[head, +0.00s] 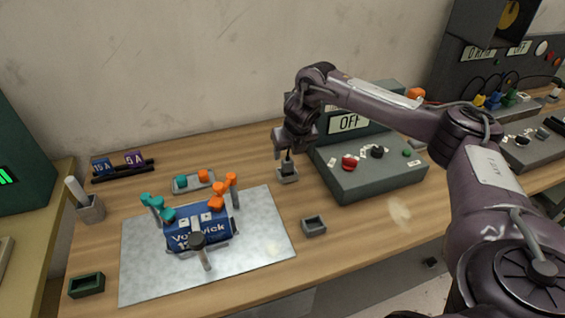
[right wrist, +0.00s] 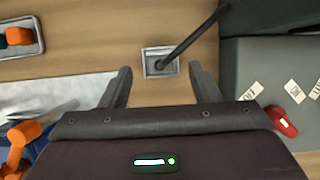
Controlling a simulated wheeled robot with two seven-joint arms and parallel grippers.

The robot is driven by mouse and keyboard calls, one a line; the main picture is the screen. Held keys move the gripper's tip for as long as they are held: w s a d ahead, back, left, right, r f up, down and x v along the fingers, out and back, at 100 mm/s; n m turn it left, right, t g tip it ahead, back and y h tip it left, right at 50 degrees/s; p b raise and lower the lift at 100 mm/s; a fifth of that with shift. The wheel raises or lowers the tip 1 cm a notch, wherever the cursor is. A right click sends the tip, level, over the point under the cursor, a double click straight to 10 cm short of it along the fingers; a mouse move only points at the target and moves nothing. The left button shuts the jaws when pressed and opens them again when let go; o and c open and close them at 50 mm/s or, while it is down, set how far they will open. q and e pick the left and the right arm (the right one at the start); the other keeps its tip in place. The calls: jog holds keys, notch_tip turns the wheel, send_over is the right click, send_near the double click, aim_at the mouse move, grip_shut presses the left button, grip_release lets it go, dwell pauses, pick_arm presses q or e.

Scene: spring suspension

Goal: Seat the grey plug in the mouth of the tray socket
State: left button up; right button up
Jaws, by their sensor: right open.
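I cannot tell for certain which piece is the grey plug or which is the tray socket. A small square grey holder (head: 288,176) stands on the bench left of the OFF box, with a dark upright piece in it. In the right wrist view the holder (right wrist: 149,67) shows a thin dark rod (right wrist: 195,35) leaning out to the upper right. My right gripper (head: 287,154) is just above this holder. In the right wrist view the gripper (right wrist: 162,86) has its fingers wide apart, with nothing held between them. My left gripper is not in view.
The OFF control box (head: 375,180) stands close on the right.

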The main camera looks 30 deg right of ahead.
aim_at(288, 158)
notch_tip(288, 158, down, 3)
jog(key=shift+r+p, duration=0.2)
jog(key=shift+p, duration=0.55)
jog(key=x, duration=0.2)
jog(key=shift+w+f, duration=0.25)
jog(key=shift+f, duration=0.05)
jog(key=shift+w+f, duration=0.15)
jog(key=shift+f, duration=0.15)
jog(key=shift+c, duration=0.3)
jog(key=c, duration=0.9)
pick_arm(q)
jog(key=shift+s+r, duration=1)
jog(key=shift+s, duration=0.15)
pick_arm(e)
jog(key=shift+c, duration=0.5)
jog(key=shift+r, duration=0.1)
